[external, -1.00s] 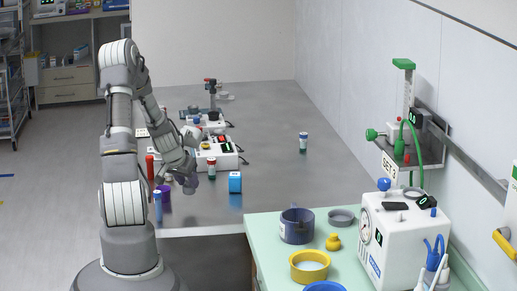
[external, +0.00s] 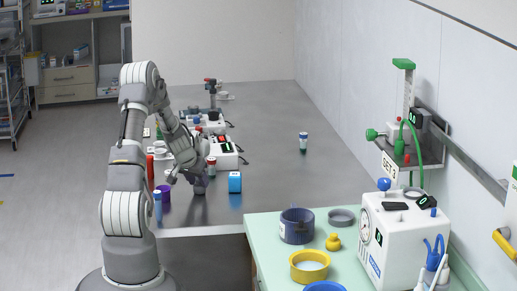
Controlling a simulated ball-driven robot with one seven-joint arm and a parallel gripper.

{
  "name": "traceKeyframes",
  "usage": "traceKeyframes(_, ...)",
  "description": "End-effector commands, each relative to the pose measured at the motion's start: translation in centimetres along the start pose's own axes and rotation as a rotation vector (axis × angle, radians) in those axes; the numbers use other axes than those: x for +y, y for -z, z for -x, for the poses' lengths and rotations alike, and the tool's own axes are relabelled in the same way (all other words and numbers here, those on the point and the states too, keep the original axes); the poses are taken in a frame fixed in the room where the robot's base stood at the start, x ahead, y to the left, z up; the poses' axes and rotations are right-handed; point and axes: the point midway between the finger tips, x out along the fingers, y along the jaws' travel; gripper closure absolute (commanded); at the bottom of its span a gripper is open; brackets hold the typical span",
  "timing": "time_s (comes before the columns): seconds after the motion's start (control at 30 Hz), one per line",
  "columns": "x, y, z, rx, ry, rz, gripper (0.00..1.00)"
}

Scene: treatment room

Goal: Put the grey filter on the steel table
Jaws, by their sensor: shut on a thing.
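My gripper (external: 198,178) is low over the near left part of the steel table (external: 268,130), pointing down. It is shut on a small grey thing, which appears to be the grey filter (external: 199,188). The fingers hide much of the filter. Its lower end is at or just above the tabletop; I cannot tell whether it touches. The filter is between a purple cup (external: 165,193) on its left and a blue box (external: 235,182) on its right.
A red-and-white vial (external: 212,167) stands close behind the gripper. A blue tube (external: 157,206) and a red tube (external: 150,168) stand to the left. White devices (external: 222,152) are behind. The table's right half is mostly clear, with one vial (external: 303,141). A green counter (external: 270,250) adjoins in front.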

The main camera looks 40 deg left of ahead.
Motion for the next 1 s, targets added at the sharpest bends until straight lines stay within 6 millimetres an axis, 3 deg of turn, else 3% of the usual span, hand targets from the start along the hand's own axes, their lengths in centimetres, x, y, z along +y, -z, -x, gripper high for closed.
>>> traceKeyframes(0.1,0.0,-0.2,-0.4,0.0,0.0,0.0,0.87)
traceKeyframes(0.13,0.0,-0.2,-0.3,0.0,0.0,0.0,0.52)
traceKeyframes(0.2,0.0,-0.2,-0.2,0.0,0.0,0.0,0.36)
traceKeyframes(0.23,0.0,-0.2,-0.2,0.0,0.0,0.0,0.33)
traceKeyframes(0.6,0.0,0.1,0.5,0.0,0.0,0.0,0.33)
traceKeyframes(1.0,-0.1,0.2,9.3,0.001,0.002,0.0,0.33)
